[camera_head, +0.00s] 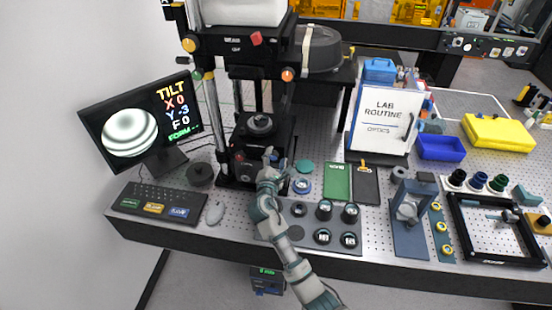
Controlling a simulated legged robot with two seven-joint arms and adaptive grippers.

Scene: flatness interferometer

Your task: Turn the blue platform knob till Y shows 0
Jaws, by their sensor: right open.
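The monitor (132,115) at the left shows round light fringes and the readout TILT, X 0, Y -3, F 0. The black interferometer (259,128) stands behind the table's front part, with a round platform in its middle. My right gripper (274,157) is at the front right of its base, below the platform, with its jaws open. A small red knob (239,156) shows left of my gripper. My left gripper is not in view.
A keyboard (158,199), mouse (214,213) and dark round puck (200,174) lie to the left. A grey mat (273,238) with several dark round parts lies under my right forearm. Green and black flat cases (338,182), a lab routine board (381,118) and a blue tray (440,147) are right.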

